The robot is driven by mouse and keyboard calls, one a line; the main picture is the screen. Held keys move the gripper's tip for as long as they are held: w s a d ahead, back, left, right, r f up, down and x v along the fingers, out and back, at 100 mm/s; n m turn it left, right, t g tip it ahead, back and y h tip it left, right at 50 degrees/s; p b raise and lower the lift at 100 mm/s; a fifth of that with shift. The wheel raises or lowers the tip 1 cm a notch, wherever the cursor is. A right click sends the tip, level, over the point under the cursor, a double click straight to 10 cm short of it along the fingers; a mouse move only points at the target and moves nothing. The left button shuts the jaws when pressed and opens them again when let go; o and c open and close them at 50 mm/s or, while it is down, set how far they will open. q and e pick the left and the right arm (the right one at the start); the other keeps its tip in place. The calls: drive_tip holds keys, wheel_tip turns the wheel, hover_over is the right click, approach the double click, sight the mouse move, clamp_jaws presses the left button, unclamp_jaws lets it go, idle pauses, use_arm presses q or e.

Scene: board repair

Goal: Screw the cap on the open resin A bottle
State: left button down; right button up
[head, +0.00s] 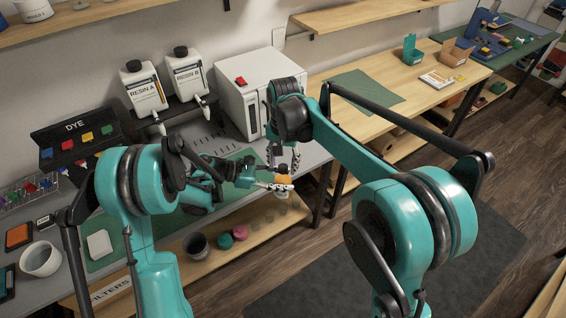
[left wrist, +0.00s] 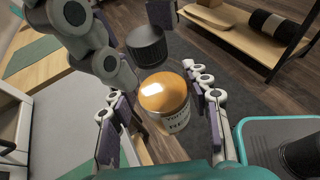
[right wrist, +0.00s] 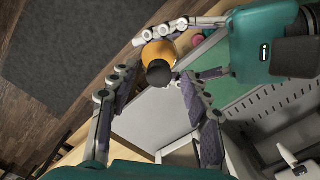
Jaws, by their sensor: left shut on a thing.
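An orange bottle with a pale label (left wrist: 176,122) is held between the fingers of my left gripper (left wrist: 160,108); the label is too small to read surely. It also shows in the head view (head: 283,181) and, partly hidden, in the right wrist view (right wrist: 176,45). My right gripper comes from above in the head view.
Resin A (head: 144,89) and resin B (head: 187,73) containers with black caps stand on a rack at the back. A white box-shaped appliance (head: 246,95) stands right of them. Below the bottle is a lower wooden shelf (head: 256,222) with several small pots. A dye holder (head: 75,135) is at left.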

wheel_tip(320, 180, up, 12)
idle(0.6)
drive_tip(key=shift+d, duration=0.15)
idle(0.3)
